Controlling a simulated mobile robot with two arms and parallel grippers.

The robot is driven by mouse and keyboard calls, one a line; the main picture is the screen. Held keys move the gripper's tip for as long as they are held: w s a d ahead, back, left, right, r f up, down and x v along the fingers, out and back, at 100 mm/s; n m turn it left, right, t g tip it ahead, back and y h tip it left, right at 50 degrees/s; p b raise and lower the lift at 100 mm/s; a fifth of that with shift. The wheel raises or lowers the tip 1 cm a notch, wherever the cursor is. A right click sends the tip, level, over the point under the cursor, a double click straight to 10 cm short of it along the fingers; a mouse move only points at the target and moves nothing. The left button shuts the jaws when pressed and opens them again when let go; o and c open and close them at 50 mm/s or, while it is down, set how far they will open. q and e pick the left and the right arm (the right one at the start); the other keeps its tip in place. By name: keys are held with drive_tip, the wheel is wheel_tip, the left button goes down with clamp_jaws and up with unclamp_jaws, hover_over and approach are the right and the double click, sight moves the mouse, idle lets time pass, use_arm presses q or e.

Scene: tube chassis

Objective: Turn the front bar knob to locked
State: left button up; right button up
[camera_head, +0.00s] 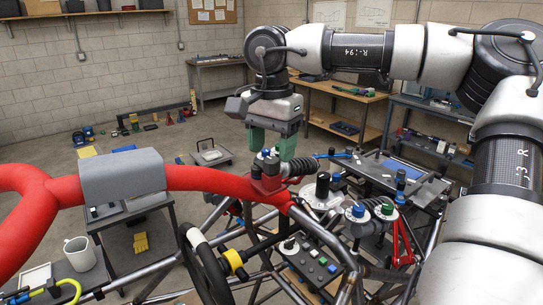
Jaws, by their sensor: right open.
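My right gripper (272,152) points down over the red padded bar, its green fingers open and spread around the top of a red clamp (266,184) with small blue-grey parts. I cannot tell whether the fingers touch it. To its right, a black knob (322,187) stands on a round white dial. A lower black knob (289,244) sits at the control panel. I cannot tell which one is the front bar knob, and no lock marking is readable. My left gripper is not in view.
The red bar (205,178) crosses the chassis, with a grey pad (122,175) at left. A black steering wheel (207,265) and metal tubes crowd the lower middle. A cart with a white mug (79,253) stands at lower left.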

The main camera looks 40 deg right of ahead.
sight(272, 160)
wheel_tip(272, 160, up, 9)
drive_tip(key=b, duration=0.1)
drive_tip(key=shift+f, duration=0.15)
